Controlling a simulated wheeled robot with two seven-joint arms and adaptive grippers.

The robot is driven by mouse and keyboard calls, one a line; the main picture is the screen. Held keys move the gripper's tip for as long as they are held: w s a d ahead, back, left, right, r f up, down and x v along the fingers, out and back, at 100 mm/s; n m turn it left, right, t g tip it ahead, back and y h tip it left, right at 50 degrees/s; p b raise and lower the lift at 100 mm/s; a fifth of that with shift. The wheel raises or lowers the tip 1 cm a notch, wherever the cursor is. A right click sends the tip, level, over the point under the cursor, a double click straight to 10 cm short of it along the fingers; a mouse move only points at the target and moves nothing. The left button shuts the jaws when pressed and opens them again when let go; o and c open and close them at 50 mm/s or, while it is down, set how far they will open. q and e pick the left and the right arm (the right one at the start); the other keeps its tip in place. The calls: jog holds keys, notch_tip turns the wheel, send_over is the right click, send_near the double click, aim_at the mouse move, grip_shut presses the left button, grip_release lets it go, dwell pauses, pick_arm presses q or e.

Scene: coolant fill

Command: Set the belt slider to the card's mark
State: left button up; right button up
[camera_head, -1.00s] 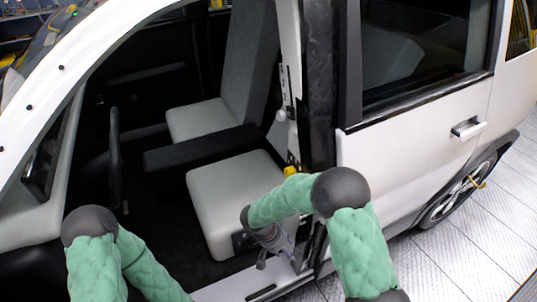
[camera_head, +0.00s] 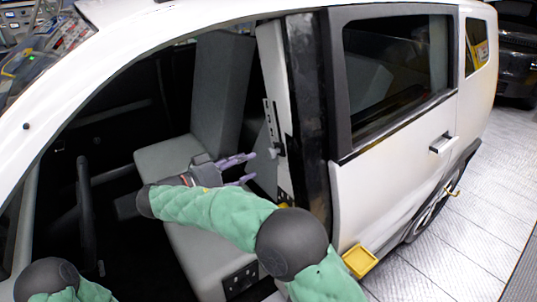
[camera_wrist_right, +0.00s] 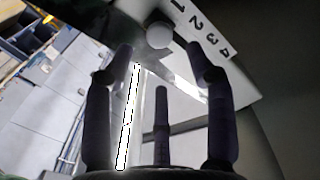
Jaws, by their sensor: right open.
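The belt slider's pale round knob (camera_head: 278,150) sits low on a slotted upright rail (camera_head: 269,118) on the white door pillar. My right gripper (camera_head: 250,168) is open beside the front seat, with its purple fingers pointing right towards the knob, a short gap away. In the right wrist view the knob (camera_wrist_right: 159,36) shows beyond and between the spread fingertips (camera_wrist_right: 160,50), not gripped. A white strip with the numbers 1 to 4 (camera_wrist_right: 207,38) lies right of it. I cannot make out a card with a mark. My left gripper is out of view.
The grey seat (camera_head: 190,240) and its backrest (camera_head: 216,90) are left of the pillar. A steering wheel (camera_head: 86,215) is further left. The white rear door (camera_head: 395,190) bounds the right. A yellow tray (camera_head: 360,261) shows below it.

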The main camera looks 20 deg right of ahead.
aim_at(268, 154)
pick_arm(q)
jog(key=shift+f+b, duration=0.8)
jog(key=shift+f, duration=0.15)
pick_arm(e)
jog(key=x, duration=0.8)
jog(key=shift+w+d+f, duration=0.1)
jog(key=shift+w+d, duration=0.05)
jog(key=shift+d, duration=0.2)
